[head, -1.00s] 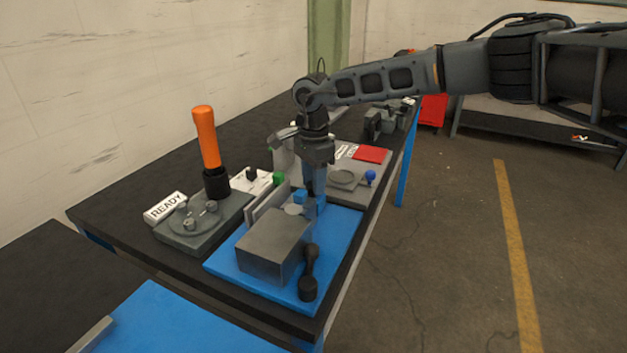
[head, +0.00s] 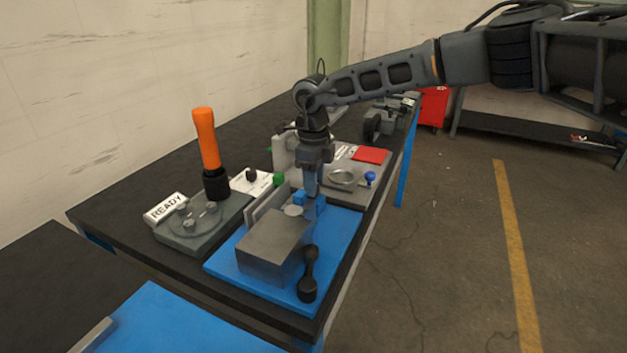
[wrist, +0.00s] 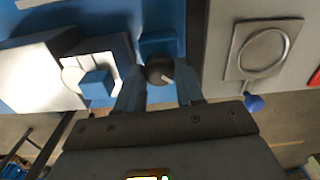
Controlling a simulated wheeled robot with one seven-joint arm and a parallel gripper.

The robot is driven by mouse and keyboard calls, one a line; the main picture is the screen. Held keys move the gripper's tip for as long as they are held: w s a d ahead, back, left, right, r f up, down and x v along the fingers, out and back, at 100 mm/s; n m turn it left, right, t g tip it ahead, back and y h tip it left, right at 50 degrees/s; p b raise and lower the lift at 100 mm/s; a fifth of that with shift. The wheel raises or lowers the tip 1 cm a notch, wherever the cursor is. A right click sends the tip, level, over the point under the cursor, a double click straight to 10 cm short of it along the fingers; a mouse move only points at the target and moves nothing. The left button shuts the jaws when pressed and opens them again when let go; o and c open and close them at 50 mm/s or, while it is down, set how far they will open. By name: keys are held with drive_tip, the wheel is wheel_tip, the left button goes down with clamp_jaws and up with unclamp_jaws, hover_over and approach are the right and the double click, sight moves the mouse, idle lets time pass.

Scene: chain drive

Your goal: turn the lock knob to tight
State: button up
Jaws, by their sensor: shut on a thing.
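The lock knob (wrist: 157,69) is a dark round knob with a pale pointer mark. It shows in the wrist view between my fingertips, beside a blue block. My gripper (wrist: 160,84) points down and is shut on the knob. In the head view my gripper (head: 312,207) is low over the blue base plate (head: 230,262), at the far right of the grey block (head: 272,248). My fingers hide the knob there. I cannot read any tight marking near it.
A black crank handle (head: 309,275) stands in front of the grey block. An orange handle (head: 207,138) rises at the left, near the READY sign (head: 166,208). Behind my gripper are a metal ring (head: 342,177), a blue ball knob (head: 370,177) and a red pad (head: 371,155).

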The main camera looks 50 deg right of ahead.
drive_tip(key=m, duration=0.5)
drive_tip(key=shift+r+m+p, duration=0.15)
drive_tip(key=shift+m+p, duration=0.15)
drive_tip(key=shift+m, duration=2.1)
drive_tip(key=o, duration=1)
drive_tip(key=shift+o, duration=0.2)
drive_tip(key=shift+a, duration=0.1)
drive_tip(key=shift+r+b, duration=0.4)
drive_tip(key=shift+r, duration=3.4)
